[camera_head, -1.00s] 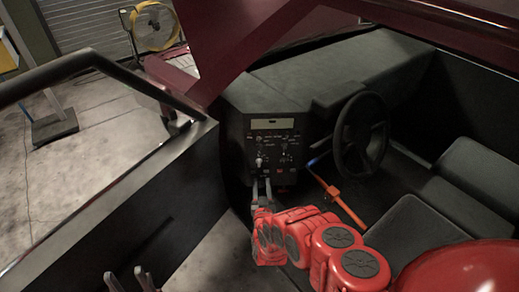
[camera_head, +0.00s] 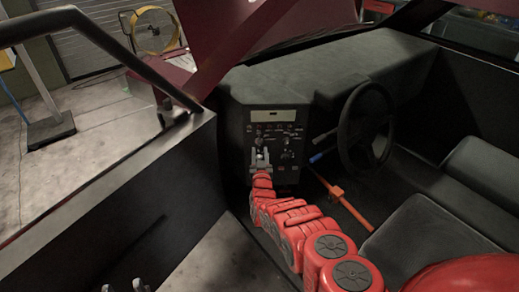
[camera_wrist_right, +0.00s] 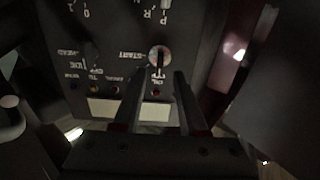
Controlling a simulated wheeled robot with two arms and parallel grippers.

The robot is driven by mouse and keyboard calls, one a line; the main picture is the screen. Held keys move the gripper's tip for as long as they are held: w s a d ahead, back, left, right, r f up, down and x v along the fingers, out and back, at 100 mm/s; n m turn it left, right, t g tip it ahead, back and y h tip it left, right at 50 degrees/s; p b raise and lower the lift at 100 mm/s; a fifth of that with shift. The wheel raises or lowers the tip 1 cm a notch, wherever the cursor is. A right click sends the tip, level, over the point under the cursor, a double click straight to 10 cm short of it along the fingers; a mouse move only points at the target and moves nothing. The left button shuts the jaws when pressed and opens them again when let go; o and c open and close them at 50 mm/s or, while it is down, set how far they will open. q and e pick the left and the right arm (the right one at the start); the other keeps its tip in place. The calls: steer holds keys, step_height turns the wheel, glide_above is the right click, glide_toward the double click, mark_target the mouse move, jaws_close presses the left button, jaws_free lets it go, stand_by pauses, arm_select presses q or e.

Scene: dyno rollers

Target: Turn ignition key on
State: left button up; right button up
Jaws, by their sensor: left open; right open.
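The dark control panel (camera_head: 282,116) with white lettering stands left of the steering wheel in the head view. In the right wrist view the panel appears upside down. A silver ignition switch (camera_wrist_right: 158,57) sits on it beside the label START; whether a separate key is in it is hard to tell. My right gripper (camera_head: 260,152) is open in front of the panel's left part. In the wrist view its fingers (camera_wrist_right: 157,82) point at the panel, one to each side of the switch's line, apart from it. My left gripper (camera_head: 125,286) is open at the bottom edge, away from the panel.
The steering wheel (camera_head: 366,128) is right of the panel, with an orange bar (camera_head: 342,197) below it. Seats (camera_head: 420,232) are at the right. A black door (camera_head: 120,200) fills the left. In the wrist view another knob (camera_wrist_right: 92,52) sits left of the switch.

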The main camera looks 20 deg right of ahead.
steer(key=b+x, duration=0.3)
steer(key=shift+w+d+r+b, duration=0.1)
steer(key=shift+w+b, duration=0.2)
jaws_close()
stand_by(0.3)
